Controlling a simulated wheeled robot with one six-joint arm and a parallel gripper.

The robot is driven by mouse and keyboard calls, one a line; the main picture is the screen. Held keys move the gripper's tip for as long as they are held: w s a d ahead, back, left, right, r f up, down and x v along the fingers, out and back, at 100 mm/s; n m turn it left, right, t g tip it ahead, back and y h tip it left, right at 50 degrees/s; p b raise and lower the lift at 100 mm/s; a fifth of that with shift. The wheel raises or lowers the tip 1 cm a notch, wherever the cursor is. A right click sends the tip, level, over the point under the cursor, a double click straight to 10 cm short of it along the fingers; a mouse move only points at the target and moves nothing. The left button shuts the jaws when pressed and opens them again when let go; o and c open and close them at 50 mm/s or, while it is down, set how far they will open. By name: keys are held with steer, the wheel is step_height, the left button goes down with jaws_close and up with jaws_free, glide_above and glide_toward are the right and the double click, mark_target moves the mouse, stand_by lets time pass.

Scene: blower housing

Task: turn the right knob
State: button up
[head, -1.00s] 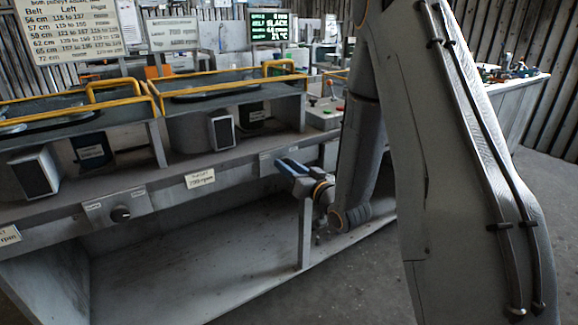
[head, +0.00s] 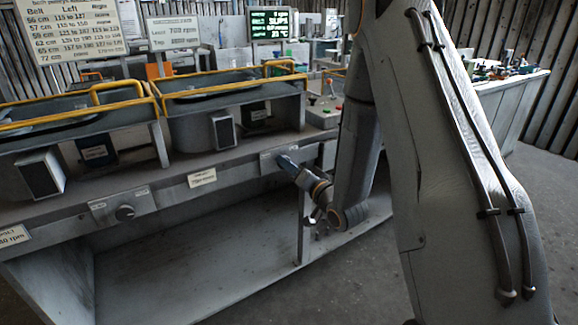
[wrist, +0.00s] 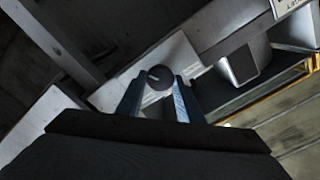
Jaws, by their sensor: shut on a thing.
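The right knob (wrist: 160,77) is a dark round knob with a pale mark, on a light plate (wrist: 183,58) in the wrist view. My gripper (wrist: 160,80) has its two blue fingers on either side of the knob, shut on it. In the head view my gripper (head: 283,160) is at the right plate (head: 268,154) on the bench front, and the knob is hidden behind the fingers. The left knob (head: 125,213) is dark and round on its own plate further left, with nothing touching it.
Two open housings with yellow rails (head: 210,92) stand on the grey bench (head: 160,192). A display (head: 274,24) and a printed belt table (head: 80,30) stand behind. A bench leg (head: 301,230) is just below my gripper. The space under the bench is open.

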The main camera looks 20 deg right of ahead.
steer(key=o, duration=1.1)
steer(key=shift+c, duration=0.2)
steer(key=v, duration=0.8)
steer(key=shift+b, duration=0.3)
steer(key=shift+w+a, duration=0.1)
steer(key=s+a+r+n+g+h+p, duration=0.1)
steer(key=s+r+n+g+h+p, duration=0.1)
steer(key=s+g, duration=0.6)
steer(key=s+a+r+n+g+h+p, duration=0.2)
steer(key=s+g, duration=0.7)
steer(key=s, duration=1)
steer(key=shift+s+r+n+h+p, duration=0.2)
steer(key=shift+r+n+h+p, duration=0.1)
steer(key=shift+n+h+p, duration=0.5)
